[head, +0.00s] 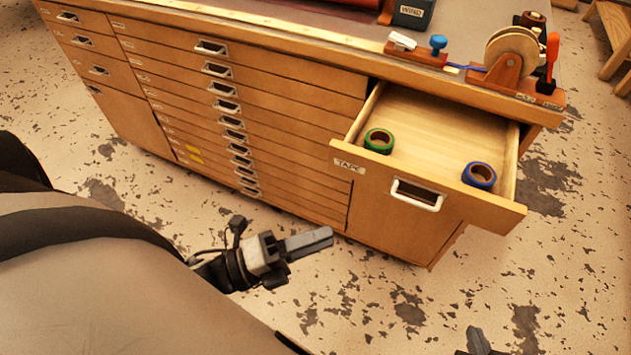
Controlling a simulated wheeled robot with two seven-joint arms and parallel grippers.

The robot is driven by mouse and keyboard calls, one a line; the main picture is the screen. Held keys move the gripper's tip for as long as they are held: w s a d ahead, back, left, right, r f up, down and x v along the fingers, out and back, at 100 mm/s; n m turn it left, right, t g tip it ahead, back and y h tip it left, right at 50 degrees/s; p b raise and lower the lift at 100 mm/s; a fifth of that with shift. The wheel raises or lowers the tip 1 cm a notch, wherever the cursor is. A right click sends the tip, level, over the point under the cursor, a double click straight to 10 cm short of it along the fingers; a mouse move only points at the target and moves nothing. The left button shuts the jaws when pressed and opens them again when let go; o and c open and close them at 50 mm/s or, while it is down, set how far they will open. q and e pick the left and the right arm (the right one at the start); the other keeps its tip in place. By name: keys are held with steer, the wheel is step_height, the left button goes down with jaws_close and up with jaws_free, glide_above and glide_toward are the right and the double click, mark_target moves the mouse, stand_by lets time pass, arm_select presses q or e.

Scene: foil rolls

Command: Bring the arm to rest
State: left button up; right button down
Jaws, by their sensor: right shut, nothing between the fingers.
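My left gripper (318,239) is in front of the cabinet, over the floor and left of the open drawer. Its fingers look closed together, with nothing seen between them. My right gripper (478,342) shows only as a dark tip at the bottom edge, right of centre. It is shut and empty, apart from the drawer and the cabinet; the rest of it is out of frame.
A wooden cabinet (250,118) holds many shallow drawers. Its TAPE drawer (385,212) is pulled open, with a green tape roll (379,141) and a blue tape roll (479,175) inside. A tape dispenser (510,55) stands on top. The floor in front is clear.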

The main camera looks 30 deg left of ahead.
stand_by(0.4)
arm_select(q)
step_height(320, 180, down, 8)
steer(key=w+d+n+g+y, duration=0.1)
steer(key=n+g+y, duration=0.3)
steer(key=n, duration=2)
steer(key=shift+w+f+n+g+y, duration=0.15)
steer(key=shift+w+n+g+y, duration=0.25)
steer(key=shift+y, duration=2)
steer(key=shift+d, duration=0.1)
